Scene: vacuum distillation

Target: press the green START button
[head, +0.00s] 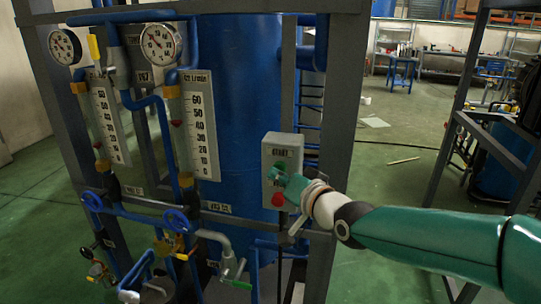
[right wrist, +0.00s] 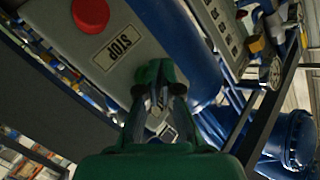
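The grey control box (head: 284,150) hangs on the rig frame in the middle of the head view, with a START label near its top. The green START button (head: 280,167) shows below the label, partly beside my gripper. The red STOP button (head: 278,200) is lower on the box; it also shows in the right wrist view (right wrist: 90,14), beside the STOP label. My right gripper (head: 287,182) is at the box front, close to the green button. In the right wrist view its fingers (right wrist: 160,76) come together, with nothing seen held. Contact with the button cannot be told. My left gripper is not in view.
Left of the box stand pressure gauges (head: 160,43), flow meters (head: 199,125), blue pipes and valve wheels (head: 177,219). A blue column (head: 240,95) is behind the box. A grey frame post (head: 340,120) stands close on its right. Green floor (head: 395,165) is open beyond.

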